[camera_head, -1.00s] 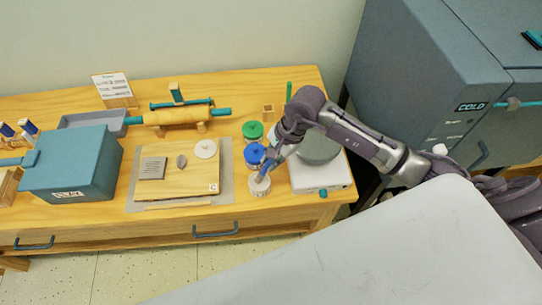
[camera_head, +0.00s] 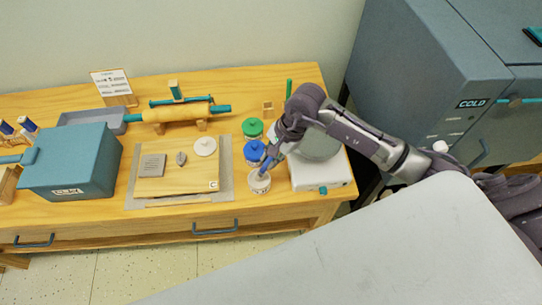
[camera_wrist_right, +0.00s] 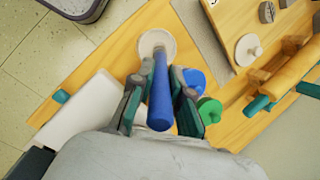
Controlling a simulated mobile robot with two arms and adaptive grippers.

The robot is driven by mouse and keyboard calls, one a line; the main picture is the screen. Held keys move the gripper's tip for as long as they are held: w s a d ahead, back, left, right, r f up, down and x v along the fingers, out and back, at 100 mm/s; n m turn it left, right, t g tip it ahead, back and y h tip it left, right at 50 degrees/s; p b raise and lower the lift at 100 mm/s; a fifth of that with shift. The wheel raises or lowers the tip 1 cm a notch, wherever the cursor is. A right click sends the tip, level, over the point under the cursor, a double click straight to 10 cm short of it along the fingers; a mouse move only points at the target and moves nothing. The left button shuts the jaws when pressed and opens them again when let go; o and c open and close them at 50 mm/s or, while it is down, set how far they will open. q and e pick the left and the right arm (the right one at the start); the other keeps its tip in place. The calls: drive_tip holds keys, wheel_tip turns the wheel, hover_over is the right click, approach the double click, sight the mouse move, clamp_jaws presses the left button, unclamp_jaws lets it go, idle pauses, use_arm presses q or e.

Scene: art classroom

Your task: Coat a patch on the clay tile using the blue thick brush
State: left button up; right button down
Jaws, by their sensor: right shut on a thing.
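The clay tile (camera_head: 151,166) is a grey square slab lying flat on a wooden board (camera_head: 195,183). My right gripper (camera_head: 271,155) is shut on the blue thick brush (camera_head: 264,168), right of the board. The brush's blue handle (camera_wrist_right: 160,100) runs between the fingers in the right wrist view. Its lower end points down at a white round jar (camera_head: 260,186), which also shows in the right wrist view (camera_wrist_right: 168,39). The bristles are hidden, so I cannot tell how deep they are in the jar. My left gripper is not in view.
Jars with a blue lid (camera_head: 254,152) and a green lid (camera_head: 253,128) stand behind the white jar. A white scale-like device (camera_head: 325,177) stands to the right. A small grey oval piece (camera_head: 181,159) and a white knobbed disc (camera_head: 205,146) lie beside the tile.

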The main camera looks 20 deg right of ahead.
drive_tip(key=shift+f+b, duration=0.3)
drive_tip(key=shift+s+f+b, duration=0.1)
drive_tip(key=shift+f+b, duration=0.05)
drive_tip(key=shift+b, duration=0.25)
idle(1.9)
drive_tip(key=shift+r+p, duration=0.65)
drive_tip(key=shift+r, duration=0.6)
drive_tip(key=shift+r+p, duration=0.9)
drive_tip(key=shift+r, duration=1.5)
